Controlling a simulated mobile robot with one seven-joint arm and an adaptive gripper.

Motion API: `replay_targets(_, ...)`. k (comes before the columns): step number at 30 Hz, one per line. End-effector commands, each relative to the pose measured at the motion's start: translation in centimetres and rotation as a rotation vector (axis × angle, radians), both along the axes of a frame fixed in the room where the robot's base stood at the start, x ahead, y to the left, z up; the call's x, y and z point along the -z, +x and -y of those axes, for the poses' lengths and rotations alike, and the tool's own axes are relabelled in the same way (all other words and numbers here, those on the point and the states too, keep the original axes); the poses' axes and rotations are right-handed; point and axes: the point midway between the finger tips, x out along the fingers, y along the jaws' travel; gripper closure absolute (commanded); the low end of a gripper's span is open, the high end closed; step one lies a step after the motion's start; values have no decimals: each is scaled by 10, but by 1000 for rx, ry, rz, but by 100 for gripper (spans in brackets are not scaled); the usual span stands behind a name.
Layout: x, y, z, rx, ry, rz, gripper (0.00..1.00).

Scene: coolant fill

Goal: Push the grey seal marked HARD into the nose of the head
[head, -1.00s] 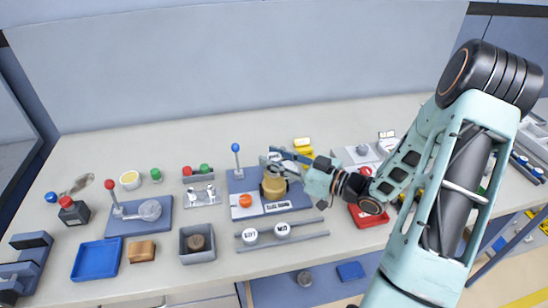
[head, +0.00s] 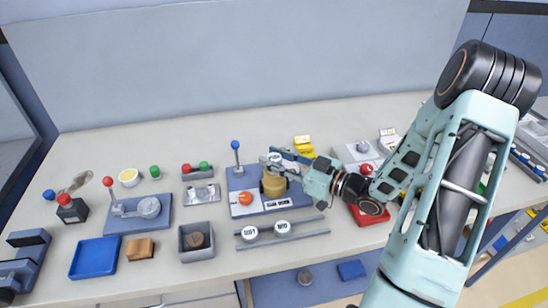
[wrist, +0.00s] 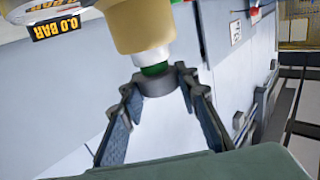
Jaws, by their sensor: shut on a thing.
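The brass-coloured head (head: 273,186) stands on a blue-grey panel in the middle of the bench. In the wrist view its brass body (wrist: 140,25) fills the top, with a pale nose and a green band below it. My gripper (wrist: 157,84) is shut on a dark grey ring, the seal (wrist: 155,86). The seal lies against or very close to the green end of the nose; I cannot tell whether any of it is inside. No HARD marking is readable on it.
An orange button (head: 245,198) and small readouts sit beside the head. Two white-topped round pieces (head: 282,227) sit on a rail in front. A blue-handled lever (head: 236,146) stands behind left. A grey box (head: 197,241) and blue tray (head: 95,257) are at left.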

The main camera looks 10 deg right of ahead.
Motion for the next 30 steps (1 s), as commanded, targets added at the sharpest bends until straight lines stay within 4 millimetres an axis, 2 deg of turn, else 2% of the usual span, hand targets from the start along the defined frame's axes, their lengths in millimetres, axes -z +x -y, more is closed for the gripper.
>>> replay_targets(15,14,0,0,0,-1,-1,92)
replay_targets(16,14,0,0,0,-1,-1,70)
replay_targets(21,13,0,0,0,0,0,51)
replay_targets(30,13,-1,1,0,0,0,51)
